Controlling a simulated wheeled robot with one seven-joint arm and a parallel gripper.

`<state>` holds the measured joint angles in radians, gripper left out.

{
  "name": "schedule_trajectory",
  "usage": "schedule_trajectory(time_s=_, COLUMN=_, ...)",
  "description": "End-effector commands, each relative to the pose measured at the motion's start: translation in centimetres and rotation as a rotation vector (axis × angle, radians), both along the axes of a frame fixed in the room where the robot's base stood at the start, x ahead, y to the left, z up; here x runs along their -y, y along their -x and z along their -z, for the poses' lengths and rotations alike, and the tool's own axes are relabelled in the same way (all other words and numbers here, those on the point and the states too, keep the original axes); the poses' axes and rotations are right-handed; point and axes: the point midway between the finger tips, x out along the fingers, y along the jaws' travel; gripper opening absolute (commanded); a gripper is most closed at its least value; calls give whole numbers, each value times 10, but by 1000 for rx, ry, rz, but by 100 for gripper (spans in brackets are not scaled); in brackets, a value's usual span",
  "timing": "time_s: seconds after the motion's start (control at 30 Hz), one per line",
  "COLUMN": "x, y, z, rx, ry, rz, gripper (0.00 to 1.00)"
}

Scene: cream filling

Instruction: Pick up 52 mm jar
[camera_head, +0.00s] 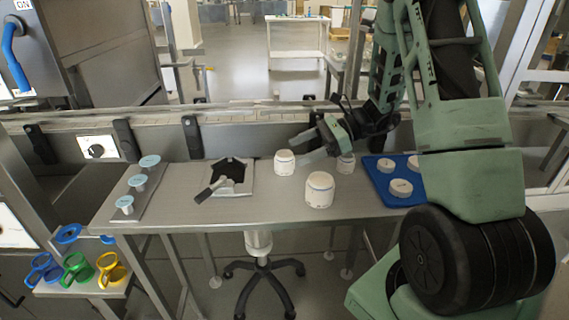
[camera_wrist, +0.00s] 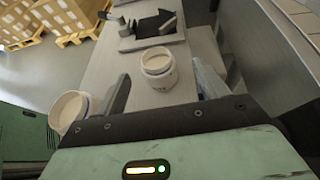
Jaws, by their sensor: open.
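I cannot read which is 52 mm. My gripper (camera_head: 308,147) is open and empty, pointing left just right of the back-left jar. In the wrist view, what looks like the back-left jar (camera_wrist: 158,69) appears ahead, in the gap between the fingers. Another jar, likely the front one (camera_wrist: 69,110), sits outside the left finger. No contact with a jar is visible.
A tray with a black insert and a scoop-like tool (camera_head: 212,190) lies left of the jars. A blue tray (camera_head: 381,186) with white round pieces is at right. A rail (camera_head: 250,137) runs behind the table.

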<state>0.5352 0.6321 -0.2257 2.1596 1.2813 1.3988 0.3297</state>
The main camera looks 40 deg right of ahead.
Motion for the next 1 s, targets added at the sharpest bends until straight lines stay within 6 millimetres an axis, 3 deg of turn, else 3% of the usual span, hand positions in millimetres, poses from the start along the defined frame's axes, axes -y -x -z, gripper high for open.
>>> schedule_trajectory(time_s=0.4, x=-42, y=-18, z=17, rx=0, ry=-1, rz=-2, gripper=72)
schedule_trajectory(time_s=0.7, x=-46, y=-21, z=19, rx=1, ry=0, rz=0, gripper=72)
schedule_trajectory(time_s=0.87, x=-45, y=-20, z=19, rx=1, ry=0, rz=0, gripper=28)
schedule_trajectory(time_s=0.9, x=-45, y=-20, z=19, rx=1, ry=0, rz=0, gripper=23)
schedule_trajectory(time_s=1.0, x=-45, y=-21, z=19, rx=1, ry=0, rz=0, gripper=23)
